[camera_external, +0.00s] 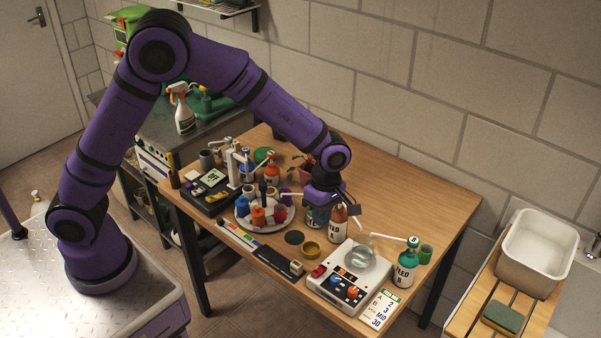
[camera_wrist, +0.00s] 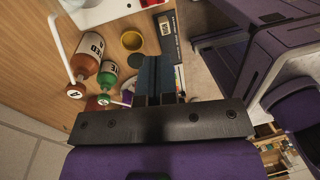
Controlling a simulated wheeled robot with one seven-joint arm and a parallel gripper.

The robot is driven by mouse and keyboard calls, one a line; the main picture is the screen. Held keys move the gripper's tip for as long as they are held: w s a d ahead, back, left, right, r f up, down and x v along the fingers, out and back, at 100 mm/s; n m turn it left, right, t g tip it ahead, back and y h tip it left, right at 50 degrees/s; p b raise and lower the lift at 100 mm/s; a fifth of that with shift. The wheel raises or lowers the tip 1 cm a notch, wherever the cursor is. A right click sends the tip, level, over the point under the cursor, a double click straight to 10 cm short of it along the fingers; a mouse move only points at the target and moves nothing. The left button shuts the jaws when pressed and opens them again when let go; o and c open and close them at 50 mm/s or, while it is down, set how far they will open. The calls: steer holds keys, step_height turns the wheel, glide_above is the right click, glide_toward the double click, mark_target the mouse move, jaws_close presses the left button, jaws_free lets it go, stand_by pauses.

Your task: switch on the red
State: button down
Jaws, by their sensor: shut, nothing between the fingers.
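A white device (camera_external: 345,268) stands at the front right of the table, with a clear round vessel (camera_external: 361,258) on top. A red switch (camera_external: 318,271) is on its left edge, and a red-orange knob (camera_external: 353,291) is on its dark front panel. A corner of the white device shows at the top of the wrist view (camera_wrist: 105,12). My gripper (camera_external: 352,209) is shut and empty, above the bottles behind the device and apart from the red switch. Its closed fingers also show in the wrist view (camera_wrist: 158,62).
Brown bottle (camera_external: 337,222) and green bottle (camera_external: 405,262) with spouts flank the device. A yellow cup (camera_external: 310,249), dark disc (camera_external: 294,237) and long strip (camera_external: 255,246) lie left. The back right tabletop is clear.

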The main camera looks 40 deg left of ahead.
mark_target(316, 272)
steer(key=shift+s+d+f+n, duration=0.2)
steer(key=shift+d+f+n, duration=0.1)
steer(key=shift+d+f, duration=0.4)
steer(key=shift+a+f, duration=0.1)
steer(key=shift+f, duration=0.05)
steer(key=f, duration=0.4)
steer(key=s+f, duration=0.1)
steer(key=f, duration=0.4)
steer(key=s+f, duration=0.1)
steer(key=f, duration=0.3)
steer(key=shift+f, duration=0.3)
steer(key=shift+s+f, duration=0.1)
steer(key=shift+s, duration=0.05)
steer(key=shift+s+f, duration=0.1)
steer(key=shift+w, duration=0.25)
